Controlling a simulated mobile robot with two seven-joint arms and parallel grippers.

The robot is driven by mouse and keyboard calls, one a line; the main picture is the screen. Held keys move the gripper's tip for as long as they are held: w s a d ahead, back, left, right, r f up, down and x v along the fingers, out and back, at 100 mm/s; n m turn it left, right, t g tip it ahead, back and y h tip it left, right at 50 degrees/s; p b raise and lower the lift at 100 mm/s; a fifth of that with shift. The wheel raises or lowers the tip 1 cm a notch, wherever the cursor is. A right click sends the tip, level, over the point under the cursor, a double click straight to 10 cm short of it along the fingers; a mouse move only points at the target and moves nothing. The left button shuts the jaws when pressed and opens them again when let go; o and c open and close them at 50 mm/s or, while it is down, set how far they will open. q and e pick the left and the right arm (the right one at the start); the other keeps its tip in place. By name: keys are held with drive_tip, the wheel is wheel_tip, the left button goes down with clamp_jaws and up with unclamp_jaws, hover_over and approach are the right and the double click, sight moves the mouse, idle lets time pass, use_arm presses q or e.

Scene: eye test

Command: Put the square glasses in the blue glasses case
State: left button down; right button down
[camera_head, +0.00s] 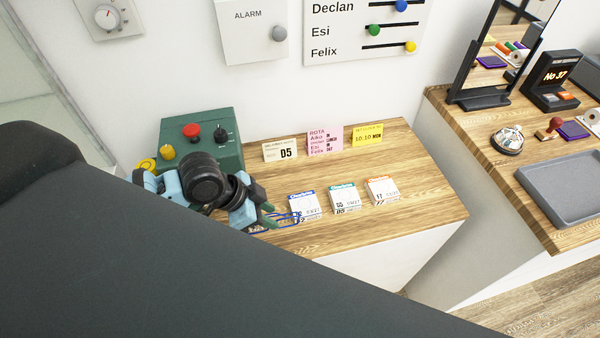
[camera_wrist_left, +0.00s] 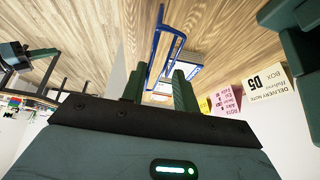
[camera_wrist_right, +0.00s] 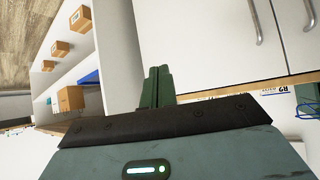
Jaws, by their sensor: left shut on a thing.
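The square glasses, a thin blue wire-like frame (camera_head: 284,217), are at the front left of the wooden counter, at the tips of my left gripper (camera_head: 268,214). The frame also shows in the left wrist view (camera_wrist_left: 155,52), reaching out past the fingers (camera_wrist_left: 160,88), which are shut on it. Whether it touches the counter I cannot tell. My right gripper (camera_wrist_right: 157,86) shows in the right wrist view with its fingers together and nothing between them. At that view's right edge the blue frame (camera_wrist_right: 308,108) shows again. I see no blue glasses case for certain.
Three small white label blocks (camera_head: 345,198) stand just right of the frame. Behind them are a cream card (camera_head: 279,150), a pink card (camera_head: 325,140) and a yellow card (camera_head: 367,135). A green box with buttons (camera_head: 205,135) stands back left. A grey tray (camera_head: 565,185) lies on the right counter.

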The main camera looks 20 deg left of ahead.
use_arm(q)
drive_tip(key=shift+s+f, duration=0.2)
drive_tip(key=shift+f, duration=0.15)
drive_tip(key=shift+w+a, duration=0.1)
drive_tip(key=shift+w, duration=0.05)
hover_over(290, 188)
drive_tip(key=s, duration=0.2)
drive_tip(key=shift+w+f, duration=0.25)
drive_tip(key=shift+f, duration=0.4)
drive_tip(key=shift+w, duration=0.5)
use_arm(e)
drive_tip(key=shift+s+a+f, duration=0.1)
drive_tip(key=shift+s+f, duration=0.25)
drive_tip(key=shift+s, duration=0.3)
use_arm(q)
drive_tip(key=shift+w+f, duration=0.2)
drive_tip(key=shift+w, duration=0.15)
wheel_tip(290, 188, down, 3)
drive_tip(key=shift+f, duration=0.1)
